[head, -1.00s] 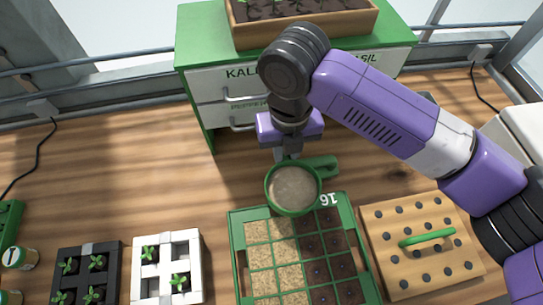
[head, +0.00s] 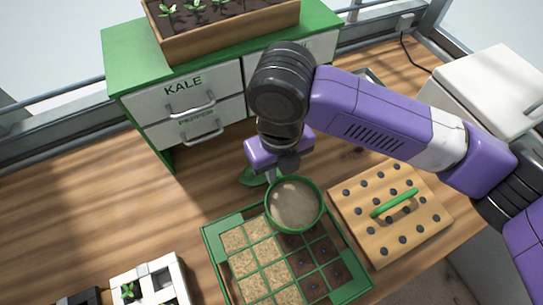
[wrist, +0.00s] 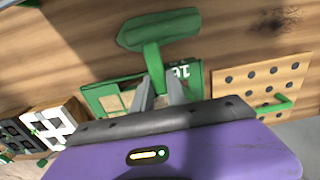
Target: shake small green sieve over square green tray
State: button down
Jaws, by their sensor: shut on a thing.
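The small green sieve (head: 321,207) is a round cup with a green rim, filled with pale tan material. My gripper (head: 271,173) is shut on its green upright grip, which shows between the fingers in the wrist view (wrist: 154,62). The sieve is held above the far edge of the square green tray (head: 213,243) and hides some of its cells. The tray's left cells are covered in tan grains; its right cells show dark soil. The tray is partly visible behind the fingers in the wrist view (wrist: 196,84).
A wooden board (head: 351,222) with dark pegs and a green handle lies right of the tray. A white seedling holder (head: 120,281) stands at lower left. A green-topped drawer cabinet (head: 125,58) with a wooden planter (head: 235,35) stands behind. Bare table lies left of the tray.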

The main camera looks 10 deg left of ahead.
jog(key=s+d, duration=0.3)
jog(key=s, duration=0.2)
jog(key=s+d, duration=0.4)
jog(key=s, duration=0.1)
jog(key=s+d, duration=0.3)
jog(key=s, duration=0.2)
jog(key=shift+s+d+r, duration=0.3)
jog(key=shift+d, duration=0.05)
jog(key=shift+s+d+p, duration=0.4)
jog(key=shift+s+p, duration=0.25)
jog(key=shift+p, duration=0.25)
jog(key=shift+s+d+r+p, duration=0.1)
jog(key=shift+s+r+p, duration=0.05)
jog(key=shift+r+p, duration=0.8)
jog(key=shift+s+d+r+p, duration=0.1)
jog(key=shift+s+r+p, duration=0.05)
jog(key=shift+r+p, duration=0.75)
